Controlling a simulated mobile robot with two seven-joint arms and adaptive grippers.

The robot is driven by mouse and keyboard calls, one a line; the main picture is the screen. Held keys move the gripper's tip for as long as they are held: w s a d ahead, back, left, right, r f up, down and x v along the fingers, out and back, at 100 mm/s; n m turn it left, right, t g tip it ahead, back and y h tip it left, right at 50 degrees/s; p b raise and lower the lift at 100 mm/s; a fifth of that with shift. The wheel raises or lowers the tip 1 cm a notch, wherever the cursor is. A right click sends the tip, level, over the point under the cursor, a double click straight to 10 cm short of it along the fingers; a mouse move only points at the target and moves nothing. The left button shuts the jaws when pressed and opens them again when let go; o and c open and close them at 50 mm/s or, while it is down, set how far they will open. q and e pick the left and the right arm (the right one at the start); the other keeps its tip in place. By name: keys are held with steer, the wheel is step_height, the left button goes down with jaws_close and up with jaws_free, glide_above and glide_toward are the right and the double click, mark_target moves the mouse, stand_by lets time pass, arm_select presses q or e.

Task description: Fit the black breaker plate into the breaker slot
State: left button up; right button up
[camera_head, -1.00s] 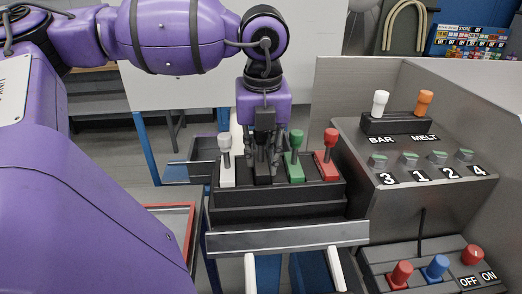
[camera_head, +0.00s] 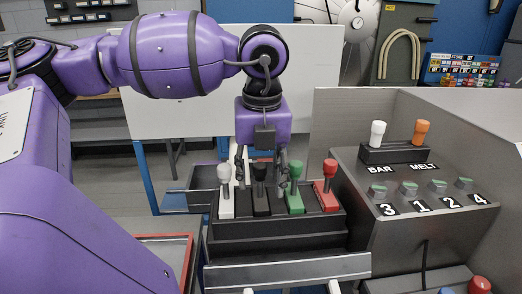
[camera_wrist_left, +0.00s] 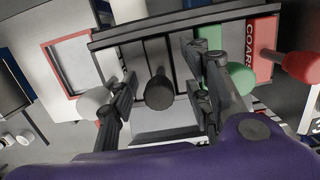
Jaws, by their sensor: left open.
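The black breaker plate (camera_head: 262,203) stands upright in a dark rack (camera_head: 275,234) between a white and a green plate. Its black knobbed handle (camera_head: 260,173) points up. My left gripper (camera_head: 261,180) is open above the rack, its fingers on either side of the black handle. In the left wrist view the black knob (camera_wrist_left: 159,90) shows between the spread fingers of the left gripper (camera_wrist_left: 160,75), with visible gaps on both sides. I cannot identify the breaker slot. My right gripper is not in view.
White (camera_head: 224,175), green (camera_head: 295,175) and red (camera_head: 329,171) handles stand close beside the black one. A grey console (camera_head: 410,205) rises at right, with a white knob (camera_head: 378,132) and an orange knob (camera_head: 422,131) above labels BAR and MELT.

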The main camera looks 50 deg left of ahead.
arm_select(q)
steer(key=r, duration=0.6)
steer(key=d+r, duration=0.1)
steer(key=r, duration=0.2)
steer(key=shift+s, duration=0.3)
